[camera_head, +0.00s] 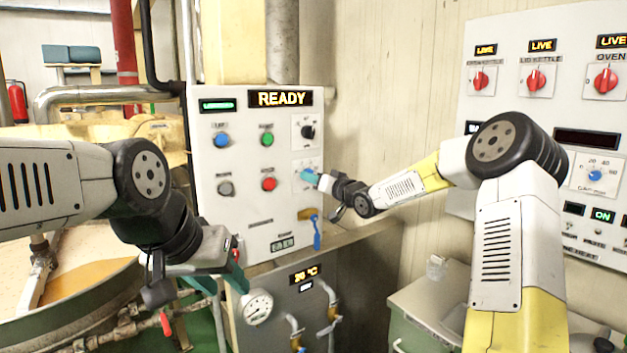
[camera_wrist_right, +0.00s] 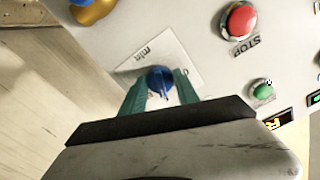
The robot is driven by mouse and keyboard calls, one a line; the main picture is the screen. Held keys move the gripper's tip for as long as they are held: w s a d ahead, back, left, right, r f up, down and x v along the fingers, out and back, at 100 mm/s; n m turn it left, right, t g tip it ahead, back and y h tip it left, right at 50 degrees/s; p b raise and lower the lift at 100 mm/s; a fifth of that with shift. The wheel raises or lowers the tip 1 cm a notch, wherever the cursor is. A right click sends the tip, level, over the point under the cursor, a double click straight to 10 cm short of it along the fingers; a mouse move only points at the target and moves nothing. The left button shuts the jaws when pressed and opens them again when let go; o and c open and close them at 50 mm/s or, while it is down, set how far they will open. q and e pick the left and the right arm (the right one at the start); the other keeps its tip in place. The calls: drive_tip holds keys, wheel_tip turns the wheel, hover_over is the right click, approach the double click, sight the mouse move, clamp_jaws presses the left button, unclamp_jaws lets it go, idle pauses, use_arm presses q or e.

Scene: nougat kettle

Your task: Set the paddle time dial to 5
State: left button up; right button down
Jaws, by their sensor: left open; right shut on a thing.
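The paddle time dial is a blue knob (camera_wrist_right: 160,80) on a white scale plate marked "min" on the control panel (camera_head: 232,240). My right gripper (camera_head: 309,176) is at this dial and hides most of it in the head view. In the right wrist view, its two teal fingers (camera_wrist_right: 160,94) stand on either side of the blue knob and are shut on it. The number that the knob points to cannot be read. My left gripper (camera_head: 238,272) is open and empty, in front of the panel's lower left, near the gauge.
The panel has a READY display (camera_head: 279,98), a red STOP button (camera_wrist_right: 240,21), a green button (camera_head: 267,139) and a black knob (camera_head: 308,131) above the dial. A blue-handled valve (camera_head: 316,238) hangs below. A kettle (camera_head: 75,285) is at lower left.

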drive_tip(key=c, duration=0.9)
unclamp_jaws()
drive_tip(key=shift+v, duration=3.95)
drive_tip(key=shift+f, duration=0.1)
